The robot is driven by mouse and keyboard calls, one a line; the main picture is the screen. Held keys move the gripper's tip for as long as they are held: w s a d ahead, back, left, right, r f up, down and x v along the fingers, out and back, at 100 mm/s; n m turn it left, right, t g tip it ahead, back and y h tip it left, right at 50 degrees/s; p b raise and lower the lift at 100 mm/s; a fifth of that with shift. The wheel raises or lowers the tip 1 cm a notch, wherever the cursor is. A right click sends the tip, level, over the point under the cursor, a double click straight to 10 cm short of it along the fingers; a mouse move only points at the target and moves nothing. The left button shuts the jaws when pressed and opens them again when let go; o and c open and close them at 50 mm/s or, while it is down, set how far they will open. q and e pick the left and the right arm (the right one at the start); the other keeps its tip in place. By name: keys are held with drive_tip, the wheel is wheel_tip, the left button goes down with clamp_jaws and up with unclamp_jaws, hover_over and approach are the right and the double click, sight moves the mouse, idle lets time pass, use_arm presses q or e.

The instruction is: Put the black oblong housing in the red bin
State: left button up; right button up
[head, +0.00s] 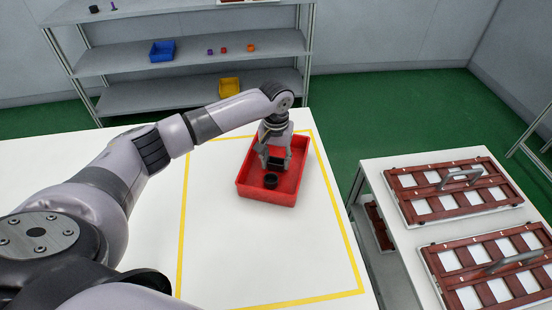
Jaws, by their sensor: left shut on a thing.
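The red bin (266,194) stands on the white table, near the far end of the yellow outline. My left gripper (276,164) is over the bin and points down into it. It is shut on a black thing, which seems to be the black oblong housing (279,162); the fingers partly hide it. A small black round part (270,181) is in the bin, just in front of the gripper. I cannot tell whether the held housing touches the bin floor. My right gripper is not in view.
The white table (230,250) is clear in front of the bin. A side table at the right holds two brown framed trays with handles (447,190) (490,268). Shelves behind hold a blue bin (162,51), a yellow bin (229,87) and small parts.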

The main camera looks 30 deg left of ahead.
use_arm(q)
drive_tip(key=o, duration=0.9)
drive_tip(key=shift+f, duration=0.1)
drive_tip(key=shift+c, duration=0.2)
wheel_tip(320, 180, up, 12)
drive_tip(key=b, duration=0.1)
